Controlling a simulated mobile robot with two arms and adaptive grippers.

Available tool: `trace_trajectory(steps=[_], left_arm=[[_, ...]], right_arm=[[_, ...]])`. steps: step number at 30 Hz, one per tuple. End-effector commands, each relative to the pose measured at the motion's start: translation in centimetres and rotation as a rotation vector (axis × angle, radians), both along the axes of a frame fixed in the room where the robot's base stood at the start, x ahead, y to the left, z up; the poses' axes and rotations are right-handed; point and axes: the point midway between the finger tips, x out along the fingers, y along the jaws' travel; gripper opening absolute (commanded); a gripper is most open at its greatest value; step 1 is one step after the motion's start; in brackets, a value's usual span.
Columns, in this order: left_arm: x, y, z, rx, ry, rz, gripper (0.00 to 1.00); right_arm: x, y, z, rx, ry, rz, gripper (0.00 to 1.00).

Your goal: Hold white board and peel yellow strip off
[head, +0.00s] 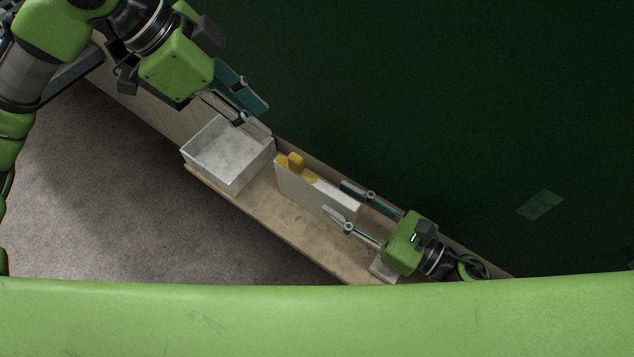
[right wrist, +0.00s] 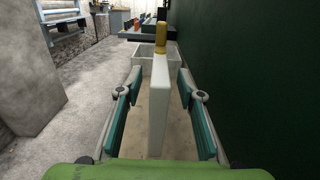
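The white board (head: 315,193) stands on edge on a narrow wooden shelf (head: 258,212). The yellow strip (head: 294,164) sits at the board's left end, with a raised tab on top; it also shows at the far end in the right wrist view (right wrist: 161,40). My right gripper (head: 337,197) is open, its fingers on either side of the board's near end. In the right wrist view the board (right wrist: 159,100) stands between the fingers with gaps on both sides. My left gripper (head: 258,118) is open and empty, above and behind the white box.
An open, empty white box (head: 228,160) stands on the shelf left of the board. A dark green wall (head: 420,90) runs along the shelf's back side. The grey floor (head: 130,205) lies in front. Workbenches show far off in the right wrist view.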

Motion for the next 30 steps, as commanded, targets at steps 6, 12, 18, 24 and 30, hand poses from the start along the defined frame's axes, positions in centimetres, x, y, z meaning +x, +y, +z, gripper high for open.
trace_trajectory(steps=[6, 12, 18, 24, 30], left_arm=[[0.0, 0.0, 0.0, 0.000, 0.000, 0.000, 0.28], [0.0, 0.0, 0.0, 0.000, 0.000, 0.000, 0.28], [0.0, 0.0, 0.0, 0.000, 0.000, 0.000, 0.28], [0.0, 0.0, 0.0, 0.000, 0.000, 0.000, 0.28], [0.0, 0.0, 0.0, 0.000, 0.000, 0.000, 0.28]], right_arm=[[2.4, 3.4, 0.1, 0.002, -0.003, 0.002, 0.35], [3.7, 5.1, 0.0, 0.000, -0.001, 0.000, 0.35], [4.1, 5.7, 0.0, 0.001, 0.002, 0.000, 0.35], [4.1, 5.7, 0.0, 0.001, 0.002, 0.000, 0.35], [4.1, 5.6, 0.0, 0.001, 0.001, 0.000, 0.00]])
